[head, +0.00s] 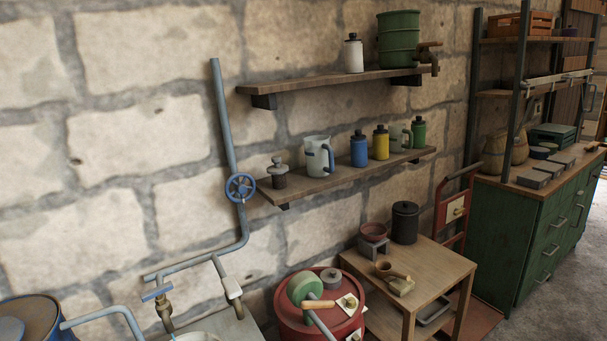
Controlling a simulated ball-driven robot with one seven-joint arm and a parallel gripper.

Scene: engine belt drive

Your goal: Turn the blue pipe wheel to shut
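The blue pipe wheel (240,187) is a small round spoked handwheel on the grey-blue pipe (225,120) that runs down the stone wall. It faces outward, just left of the lower shelf's end. Below the wheel the pipe bends left toward a tap area. My gripper does not show in the head view, and nothing touches the wheel. From this distance I cannot tell how far the wheel is turned.
Two wooden shelves (340,79) hold bottles, jugs and a green barrel (398,39). A red drum (290,318) with tools on top and a wooden table (440,270) stand below. A tap with a blue handle (157,292) is lower left. A green cabinet (520,235) stands right.

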